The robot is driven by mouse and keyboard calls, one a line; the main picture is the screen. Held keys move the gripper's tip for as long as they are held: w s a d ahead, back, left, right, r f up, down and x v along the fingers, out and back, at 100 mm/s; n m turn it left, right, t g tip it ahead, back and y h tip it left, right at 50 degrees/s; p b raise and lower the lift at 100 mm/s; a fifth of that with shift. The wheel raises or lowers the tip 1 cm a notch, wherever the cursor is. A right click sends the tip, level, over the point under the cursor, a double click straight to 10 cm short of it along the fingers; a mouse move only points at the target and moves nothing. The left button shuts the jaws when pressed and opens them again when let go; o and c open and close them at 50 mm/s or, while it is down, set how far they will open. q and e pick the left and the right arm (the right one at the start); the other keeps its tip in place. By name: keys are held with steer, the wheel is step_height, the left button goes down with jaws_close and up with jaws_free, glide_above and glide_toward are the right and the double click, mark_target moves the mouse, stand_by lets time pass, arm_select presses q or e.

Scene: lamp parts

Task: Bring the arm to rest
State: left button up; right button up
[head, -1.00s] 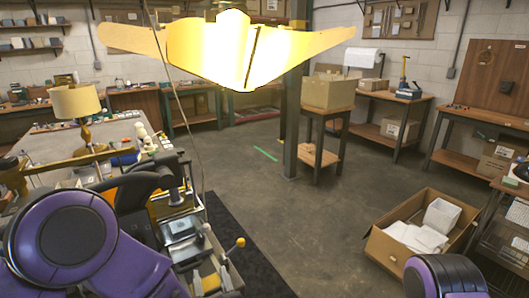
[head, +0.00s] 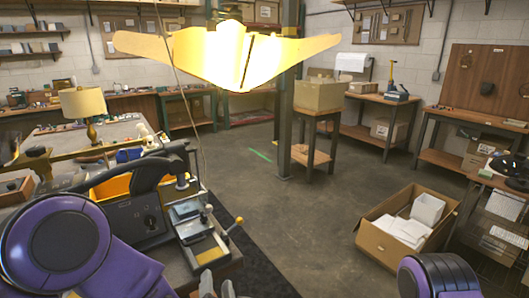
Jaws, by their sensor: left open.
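My left arm's purple link (head: 60,240) fills the lower left of the head view. The two fingertips of my left gripper (head: 217,287) show at the bottom edge, apart, with nothing seen between them. They appear in front of the bench machine, and most of the gripper is cut off by the frame. On my right side only a purple arm part (head: 440,277) shows at the bottom, and the right gripper is out of view. A bright, wing-shaped lamp shade (head: 225,55) hangs at the top. A table lamp (head: 83,103) with a beige shade stands on the left bench.
A grey machine (head: 150,222) with levers and an orange bin (head: 112,187) sit at the left. An open cardboard box (head: 385,249) with white contents lies on the floor at the right. A wooden stand (head: 312,155) holds a closed box. The middle floor is clear.

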arm_select(q)
steer(key=s+a+f+m+g+h, duration=0.1)
steer(key=s+a+f+m+g, duration=0.25)
steer(key=f+m, duration=0.55)
steer(key=s+a+f+m+g+h, duration=0.25)
steer(key=s+a+f+m, duration=0.2)
steer(key=f+m, duration=0.45)
steer(key=s+a+f+m+g+y, duration=0.1)
steer(key=s+a+f, duration=0.4)
steer(key=s, duration=0.5)
steer(key=s+a+f+m+g+y, duration=0.1)
steer(key=s+a+f+m+g, duration=0.2)
steer(key=s+a+g, duration=0.3)
steer(key=s+f, duration=0.1)
steer(key=s, duration=0.2)
steer(key=shift+s+a+f+m+y, duration=0.2)
steer(key=shift+s+f+m+y, duration=0.15)
steer(key=shift+m, duration=0.05)
